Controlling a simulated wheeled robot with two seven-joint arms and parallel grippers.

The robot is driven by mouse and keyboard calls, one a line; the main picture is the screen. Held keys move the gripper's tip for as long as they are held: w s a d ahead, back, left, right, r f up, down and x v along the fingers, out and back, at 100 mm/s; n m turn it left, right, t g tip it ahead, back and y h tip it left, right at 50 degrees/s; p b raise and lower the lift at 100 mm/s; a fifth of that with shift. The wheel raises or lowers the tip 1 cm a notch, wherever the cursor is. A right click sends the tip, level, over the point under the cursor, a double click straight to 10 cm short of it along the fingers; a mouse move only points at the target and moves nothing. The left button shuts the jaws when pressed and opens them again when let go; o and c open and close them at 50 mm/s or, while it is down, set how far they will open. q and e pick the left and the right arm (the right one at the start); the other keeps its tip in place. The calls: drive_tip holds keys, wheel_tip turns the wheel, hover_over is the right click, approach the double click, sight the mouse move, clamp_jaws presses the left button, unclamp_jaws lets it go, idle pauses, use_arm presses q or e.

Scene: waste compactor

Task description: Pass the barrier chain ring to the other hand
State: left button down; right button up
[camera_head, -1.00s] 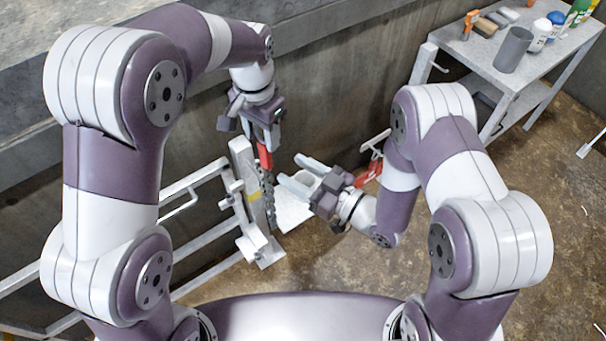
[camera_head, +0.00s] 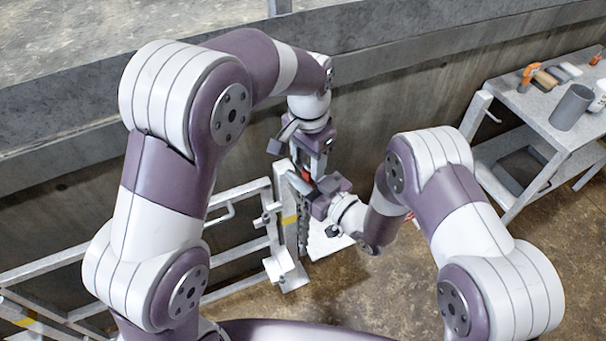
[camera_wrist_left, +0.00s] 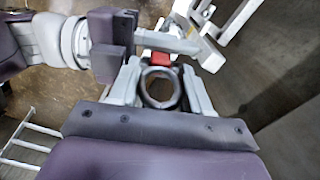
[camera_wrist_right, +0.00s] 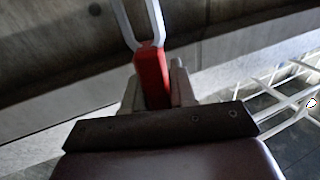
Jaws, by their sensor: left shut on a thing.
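My left gripper (camera_head: 313,168) points down and is shut on the barrier chain ring, a dark ring (camera_wrist_left: 160,88) between its fingers in the left wrist view. A red piece (camera_wrist_left: 160,57) sits just beyond the ring; it also shows in the right wrist view (camera_wrist_right: 152,78). My right gripper (camera_head: 305,186) comes in from the right, just below the left one. In the right wrist view its fingers (camera_wrist_right: 155,88) stand on both sides of the red piece and look open, with contact hard to judge. The dark chain (camera_head: 303,228) hangs below; the grippers mostly hide the ring in the head view.
A white barrier frame (camera_head: 236,210) with a post stands behind and left of the chain. A concrete wall (camera_head: 400,90) runs behind. A metal table (camera_head: 540,105) with a grey cup (camera_head: 571,107) and tools stands at the right. The floor at front right is clear.

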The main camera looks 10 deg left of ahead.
use_arm(q)
drive_tip(key=shift+c, duration=2.2)
unclamp_jaws()
drive_tip(key=s+a+f+n, duration=0.2)
drive_tip(key=s+a+n, duration=0.1)
drive_tip(key=s+a, duration=0.2)
drive_tip(key=s+a+f+n+t, duration=0.1)
drive_tip(key=s+a+n, duration=0.3)
drive_tip(key=s, duration=0.6)
drive_tip(key=shift+a+f, duration=0.35)
drive_tip(key=shift+a, duration=0.9)
